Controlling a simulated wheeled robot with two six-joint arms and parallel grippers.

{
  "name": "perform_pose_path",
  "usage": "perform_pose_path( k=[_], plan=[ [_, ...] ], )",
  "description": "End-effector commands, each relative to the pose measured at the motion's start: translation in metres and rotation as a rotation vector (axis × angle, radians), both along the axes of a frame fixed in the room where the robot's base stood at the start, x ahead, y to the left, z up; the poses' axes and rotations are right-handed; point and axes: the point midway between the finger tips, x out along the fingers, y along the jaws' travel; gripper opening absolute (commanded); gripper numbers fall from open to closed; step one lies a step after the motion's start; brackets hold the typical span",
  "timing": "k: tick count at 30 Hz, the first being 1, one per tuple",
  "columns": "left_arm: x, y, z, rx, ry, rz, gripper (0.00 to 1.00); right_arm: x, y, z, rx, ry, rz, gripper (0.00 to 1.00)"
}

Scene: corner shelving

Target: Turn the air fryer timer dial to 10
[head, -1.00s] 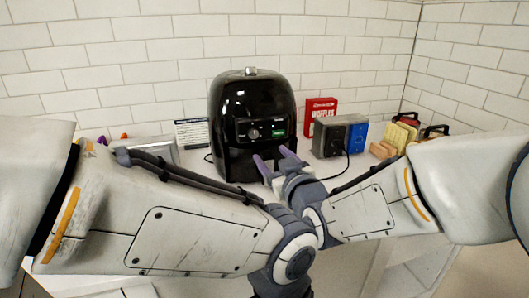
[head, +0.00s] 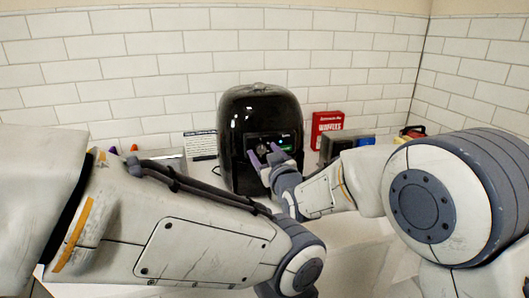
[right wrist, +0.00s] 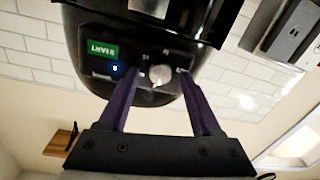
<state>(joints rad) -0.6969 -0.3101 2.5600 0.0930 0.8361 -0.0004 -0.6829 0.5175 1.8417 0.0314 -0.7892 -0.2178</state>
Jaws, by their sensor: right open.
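The black air fryer (head: 240,110) stands against the tiled wall in the head view. Its control panel has a green label (right wrist: 102,49) and a round silver timer dial (right wrist: 159,77), both in the right wrist view, where the fryer appears upside down. My right gripper (head: 264,153) is open at the panel, with its purple fingers spread. In the right wrist view, the right gripper's fingertips (right wrist: 158,73) lie on either side of the dial, with gaps visible. I cannot tell how deep they reach around it. The dial's number markings are too small to read. My left gripper is out of sight.
A red box (head: 327,125) and a grey and blue appliance (head: 345,145) stand right of the fryer. A small sign (head: 200,145) stands to its left. My left arm crosses the foreground below the fryer.

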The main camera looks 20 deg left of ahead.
Motion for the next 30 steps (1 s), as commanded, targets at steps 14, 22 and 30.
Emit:
perform_pose_path(
  k=[14, 22, 30],
  plan=[
    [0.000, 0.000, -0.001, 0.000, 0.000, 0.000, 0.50, 0.000, 0.000, -0.001, 0.002, 0.002, 0.000, 0.00],
    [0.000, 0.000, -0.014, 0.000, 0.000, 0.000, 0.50, 0.000, 0.000, -0.004, 0.065, 0.044, 0.000, 0.00],
    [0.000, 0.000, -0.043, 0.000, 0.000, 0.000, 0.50, 0.000, -0.001, -0.006, 0.234, 0.155, 0.000, 0.00]
  ],
)
